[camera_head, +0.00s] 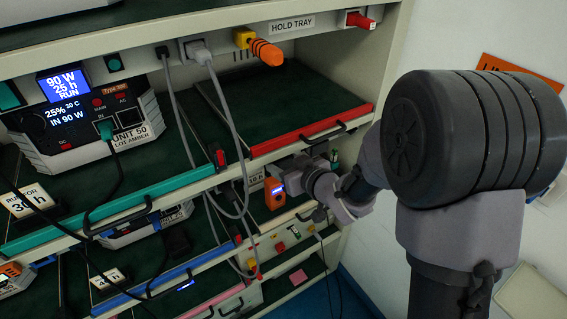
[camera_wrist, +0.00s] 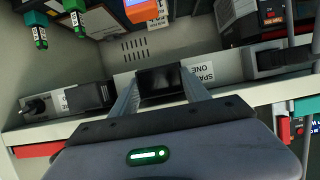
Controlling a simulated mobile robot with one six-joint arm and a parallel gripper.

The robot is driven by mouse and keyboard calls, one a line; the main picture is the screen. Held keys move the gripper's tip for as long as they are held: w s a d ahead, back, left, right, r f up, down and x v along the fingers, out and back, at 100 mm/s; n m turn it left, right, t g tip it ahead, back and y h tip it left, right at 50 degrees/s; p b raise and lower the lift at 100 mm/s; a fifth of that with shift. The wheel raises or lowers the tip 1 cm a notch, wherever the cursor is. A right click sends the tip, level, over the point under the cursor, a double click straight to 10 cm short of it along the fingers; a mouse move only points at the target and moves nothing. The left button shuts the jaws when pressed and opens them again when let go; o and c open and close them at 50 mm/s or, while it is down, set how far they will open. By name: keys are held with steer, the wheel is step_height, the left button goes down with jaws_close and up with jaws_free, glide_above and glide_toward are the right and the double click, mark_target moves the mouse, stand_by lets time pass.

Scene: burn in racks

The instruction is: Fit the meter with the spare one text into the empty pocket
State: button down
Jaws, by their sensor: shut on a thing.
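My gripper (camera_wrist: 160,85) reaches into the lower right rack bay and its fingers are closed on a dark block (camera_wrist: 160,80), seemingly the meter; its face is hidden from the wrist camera. A white label reading SPARE ONE (camera_wrist: 201,73) shows right beside it, partly covered. In the head view my gripper (camera_head: 296,180) is small and its fingertips are hard to make out. An orange meter (camera_head: 275,193) with a lit screen is just left of it; an orange unit also shows in the wrist view (camera_wrist: 140,9). I cannot make out the empty pocket.
Grey cables (camera_head: 225,110) hang in front of the rack left of my gripper. A red-edged shelf (camera_head: 310,134) is above it. Green plugs (camera_wrist: 38,32) hang at upper left in the wrist view, and black devices (camera_wrist: 90,97) sit on either side of the fingers.

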steer(key=shift+s+d, duration=0.3)
steer(key=shift+s, duration=0.15)
stand_by(0.5)
steer(key=shift+s+d+b, duration=0.35)
steer(key=shift+s+d, duration=0.3)
steer(key=shift+s, duration=0.35)
steer(key=shift+s+d+b, duration=0.3)
steer(key=shift+s+d, duration=0.35)
steer(key=shift+s, duration=0.3)
